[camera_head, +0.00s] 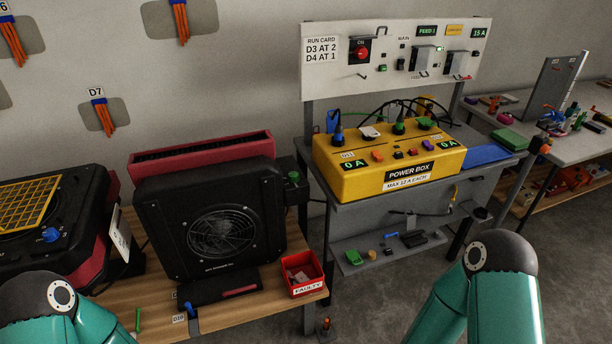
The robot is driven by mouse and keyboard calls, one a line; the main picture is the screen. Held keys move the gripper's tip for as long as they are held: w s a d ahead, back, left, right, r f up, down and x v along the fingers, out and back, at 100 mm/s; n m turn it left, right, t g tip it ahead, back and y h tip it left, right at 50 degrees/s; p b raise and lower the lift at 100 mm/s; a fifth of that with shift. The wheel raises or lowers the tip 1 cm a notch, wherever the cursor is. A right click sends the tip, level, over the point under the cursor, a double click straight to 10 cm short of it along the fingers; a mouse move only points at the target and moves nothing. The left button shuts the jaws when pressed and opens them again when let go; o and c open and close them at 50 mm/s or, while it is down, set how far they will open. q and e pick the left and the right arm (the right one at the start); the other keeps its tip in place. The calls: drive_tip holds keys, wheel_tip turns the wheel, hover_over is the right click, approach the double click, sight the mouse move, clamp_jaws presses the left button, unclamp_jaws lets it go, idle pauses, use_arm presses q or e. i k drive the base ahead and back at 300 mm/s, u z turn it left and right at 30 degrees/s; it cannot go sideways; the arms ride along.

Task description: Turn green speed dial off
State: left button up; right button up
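A green dial (293,177) sits on the upper right side of a black dryer (180,215) with a round fan grille. The dryer stands upright on a wooden bench (250,310), left of centre. The dial is too small to read its setting. A second black and red dryer with a yellow grille, at the left edge, carries a blue dial (52,235). Teal links of my two arms show at the bottom left and bottom right. Neither of my grippers is in view, and nothing of mine touches the green dial.
A red bin (302,273) labelled FAULTY stands right of the dryer. A yellow power box (385,165), showing 0 A on two displays, sits on a grey bench with plugs and cables on top. A switch panel (395,55) rises behind it. Bare floor shows between the benches.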

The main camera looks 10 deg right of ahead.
sight(293, 177)
drive_tip(key=u, duration=0.1)
drive_tip(key=i, duration=0.9)
drive_tip(key=z, duration=0.05)
